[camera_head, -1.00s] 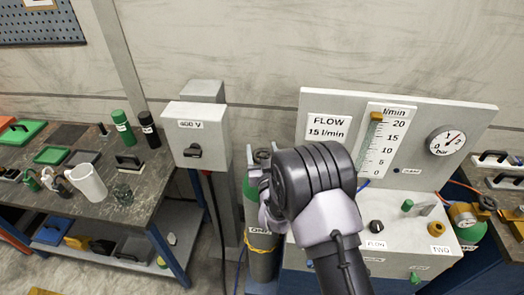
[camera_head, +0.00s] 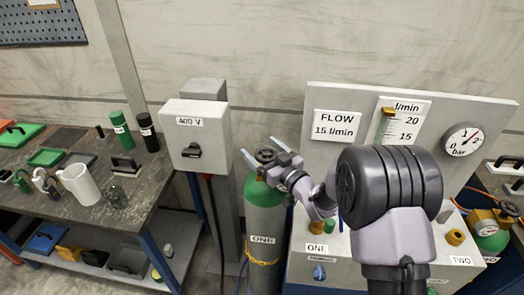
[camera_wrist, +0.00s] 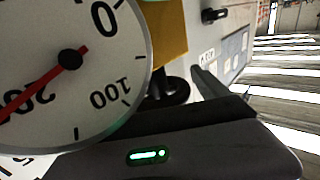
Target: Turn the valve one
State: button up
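Gas cylinder ONE (camera_head: 264,222) stands upright beside the bench, grey with a green shoulder and a label reading ONE. Its dark valve handwheel (camera_head: 265,155) is on top. My gripper (camera_head: 263,153) reaches in from the right, with its pale fingers apart on either side of the handwheel. I cannot tell whether they touch it. In the wrist view a dark round part (camera_wrist: 172,92), perhaps the handwheel, shows beside a brass body (camera_wrist: 166,38). A large gauge (camera_wrist: 70,85) with a red needle fills the left of that view.
The 400 V box (camera_head: 196,135) stands left of the cylinder. The flow panel (camera_head: 335,152) reads FLOW 15 l/min and stands behind my arm, which hides part of it. Cylinder TWO (camera_head: 493,240) is at the far right. A cluttered workbench (camera_head: 150,182) stands at left.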

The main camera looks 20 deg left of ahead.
jog(key=v, duration=1.7)
jog(key=shift+s+p, duration=0.15)
jog(key=shift+p, duration=0.3)
jog(key=shift+d+f, duration=0.1)
jog(key=shift+d, duration=0.1)
